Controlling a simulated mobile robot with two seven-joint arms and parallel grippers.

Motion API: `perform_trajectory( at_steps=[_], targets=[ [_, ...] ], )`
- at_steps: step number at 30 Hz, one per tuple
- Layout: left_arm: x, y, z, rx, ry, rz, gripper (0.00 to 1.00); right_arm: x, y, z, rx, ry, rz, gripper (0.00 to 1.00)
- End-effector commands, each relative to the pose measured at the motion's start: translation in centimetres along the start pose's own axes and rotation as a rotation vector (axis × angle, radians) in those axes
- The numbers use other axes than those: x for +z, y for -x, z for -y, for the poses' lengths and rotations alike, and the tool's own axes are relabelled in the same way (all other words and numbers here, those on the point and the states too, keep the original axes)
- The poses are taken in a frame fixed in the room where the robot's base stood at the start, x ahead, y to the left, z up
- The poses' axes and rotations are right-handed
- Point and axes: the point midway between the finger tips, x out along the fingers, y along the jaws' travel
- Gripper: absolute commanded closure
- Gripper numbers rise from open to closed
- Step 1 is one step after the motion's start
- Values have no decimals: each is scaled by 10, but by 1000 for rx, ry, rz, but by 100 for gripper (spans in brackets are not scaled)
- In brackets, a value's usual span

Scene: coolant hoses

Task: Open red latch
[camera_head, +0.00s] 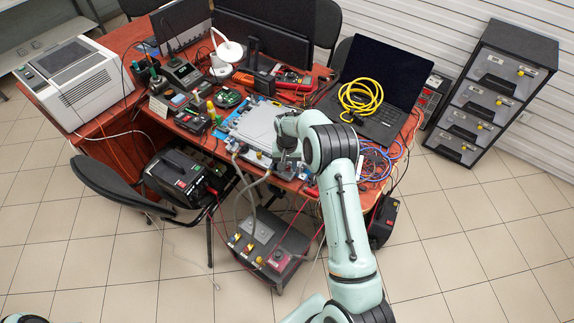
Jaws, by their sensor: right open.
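A flat silver unit (250,126) in a blue frame lies on the red-brown desk (205,146) near its front edge. Grey hoses (249,182) run from its front edge down to a dark box (265,246) on the floor. My right gripper (286,170) is over the unit's front right corner, pointing down at the hose end. Its jaws are open, but the fingertips are small and partly hidden by my arm. A small red part (311,191) shows at the desk edge right of the gripper. I cannot tell whether it is the red latch. My left gripper is out of view.
A laptop (378,85) with a coiled yellow cable (360,97) stands at the right of the desk. Tools and small devices crowd the left. A chair (118,190) and a black case (183,178) stand in front. Tiled floor is open at the lower right.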

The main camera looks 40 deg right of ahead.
Motion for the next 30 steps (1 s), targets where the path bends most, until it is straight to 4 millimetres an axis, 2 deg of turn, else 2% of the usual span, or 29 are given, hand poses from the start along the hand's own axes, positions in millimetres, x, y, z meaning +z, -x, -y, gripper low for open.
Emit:
perform_trajectory(
  at_steps=[8,13,28,30],
  targets=[
    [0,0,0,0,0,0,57,-2,0,-6,9,-10,-3,53],
    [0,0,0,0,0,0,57,-2,0,-7,11,-96,-3,53],
    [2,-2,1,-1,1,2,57,-1,0,-2,5,-785,-4,53],
    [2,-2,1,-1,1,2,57,-2,14,-1,0,-801,-7,53]
  ],
)
